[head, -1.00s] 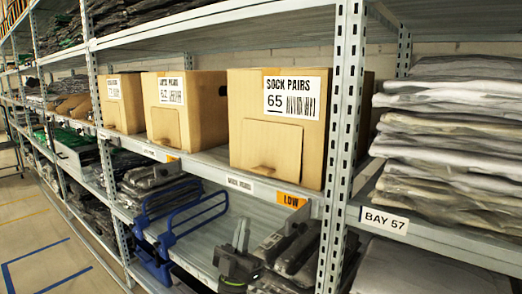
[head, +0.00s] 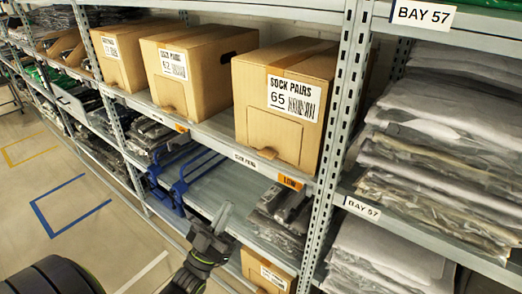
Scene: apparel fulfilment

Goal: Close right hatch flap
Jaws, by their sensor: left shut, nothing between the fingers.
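The right carton (head: 300,88), marked "SOCK PAIRS 65", stands on the middle shelf. Its hatch flap (head: 277,134) is low on the front face and appears to lie flat against it, with a small tab (head: 267,153) at its lower edge. The middle carton (head: 190,68) and left carton (head: 125,55) have similar fronts; their flaps look flat too. My left gripper (head: 222,214) is shut and empty, below and left of the right carton and apart from it, in front of the lower shelf. My right gripper is out of view.
Blue frames (head: 185,170) and bagged dark garments (head: 285,212) are on the lower shelf. A perforated upright (head: 341,110) stands right of the carton. Stacks of bagged clothes (head: 445,150) fill the right bay. Another carton (head: 266,271) sits low down. The aisle floor at left is open.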

